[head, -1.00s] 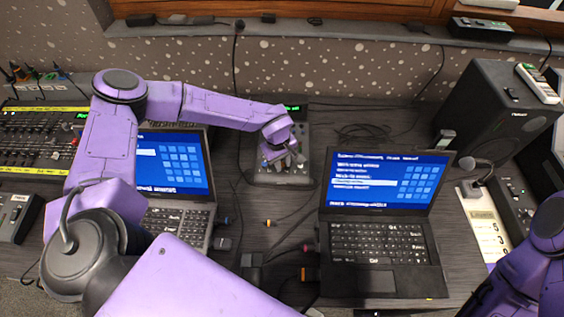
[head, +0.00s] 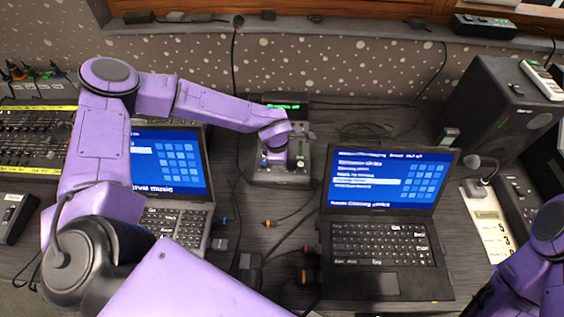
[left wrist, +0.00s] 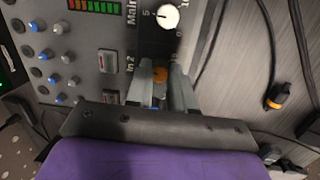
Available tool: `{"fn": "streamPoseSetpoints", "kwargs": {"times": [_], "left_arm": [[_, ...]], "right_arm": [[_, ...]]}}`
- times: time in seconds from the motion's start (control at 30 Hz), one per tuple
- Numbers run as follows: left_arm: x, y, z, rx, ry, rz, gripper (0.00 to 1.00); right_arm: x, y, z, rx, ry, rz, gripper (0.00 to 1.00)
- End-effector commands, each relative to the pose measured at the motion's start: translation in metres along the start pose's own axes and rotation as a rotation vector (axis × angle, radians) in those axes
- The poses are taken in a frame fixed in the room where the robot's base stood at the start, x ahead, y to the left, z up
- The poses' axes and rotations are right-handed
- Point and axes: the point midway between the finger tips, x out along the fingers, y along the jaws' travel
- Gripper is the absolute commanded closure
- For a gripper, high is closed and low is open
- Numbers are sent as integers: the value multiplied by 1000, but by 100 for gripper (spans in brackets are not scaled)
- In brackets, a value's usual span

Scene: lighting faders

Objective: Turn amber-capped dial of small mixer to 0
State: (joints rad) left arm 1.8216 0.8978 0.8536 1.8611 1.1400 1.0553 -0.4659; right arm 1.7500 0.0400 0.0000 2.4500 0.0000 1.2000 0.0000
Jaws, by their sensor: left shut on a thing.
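The small mixer (head: 301,165) sits at the back of the desk between the two laptops, partly hidden by my left arm. In the left wrist view its dark face (left wrist: 75,60) shows knobs, a level meter and a white dial. The amber-capped dial (left wrist: 159,75) is between the fingers of my left gripper (left wrist: 160,82), which is shut on it. In the head view the left gripper (head: 274,161) points down onto the mixer; the dial is hidden there. The dial's pointer cannot be read. My right arm shows at the right edge, its gripper out of view.
A laptop (head: 380,245) stands right of the mixer, another (head: 172,215) at left, partly behind my arm. Loose cables (head: 290,225) lie between them. A large mixing desk (head: 35,140) is at far left, a black speaker (head: 500,115) at back right.

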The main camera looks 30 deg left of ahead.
Motion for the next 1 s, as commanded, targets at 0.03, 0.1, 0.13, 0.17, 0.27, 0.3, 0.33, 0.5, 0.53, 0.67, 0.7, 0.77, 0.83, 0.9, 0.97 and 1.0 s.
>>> {"fn": "streamPoseSetpoints", "kwargs": {"times": [0.03, 0.1, 0.13, 0.17, 0.27, 0.3, 0.33, 0.5, 0.53, 0.67, 0.7, 0.77, 0.83, 0.9, 0.97, 1.0], "left_arm": [[2, 1, -1, -42, 4, 8, 100], [2, 1, -1, -108, 6, 14, 100], [2, 0, -1, -136, 7, 17, 100], [2, 0, -1, -164, 9, 19, 100], [2, 0, -1, -259, 13, 29, 100], [2, 0, -1, -298, 16, 32, 100], [3, 0, -1, -327, 17, 35, 100], [3, -1, 0, -486, 23, 51, 100], [3, -1, 0, -515, 25, 54, 100], [3, -1, 0, -638, 30, 66, 100], [3, -1, 0, -675, 32, 69, 100], [3, -2, 0, -733, 35, 75, 100], [4, -2, 0, -798, 38, 81, 100], [4, -2, 0, -864, 42, 88, 100], [4, -2, 1, -921, 44, 93, 100], [4, -2, 1, -958, 46, 97, 100]], "right_arm": [[3, 0, 1, 0, 0, 0, 57], [6, 0, 2, 0, 0, 0, 57], [7, -1, 3, 0, 0, 0, 57], [8, -1, 3, 0, 0, 0, 57], [12, -1, 5, 0, 0, 0, 57], [13, -1, 5, 0, 0, 0, 57], [14, -1, 6, 0, 0, 0, 57], [21, -2, 9, 0, 0, 0, 57], [22, -2, 9, 0, 0, 0, 57], [28, -2, 12, 0, 0, 0, 57], [30, -3, 12, 0, 0, 0, 57], [33, -3, 14, 0, 0, 0, 57], [36, -3, 15, 0, 0, 0, 57], [39, -4, 16, 0, 0, 0, 57], [42, -4, 18, 0, 0, 0, 57], [44, -4, 18, 0, 0, 0, 57]]}}
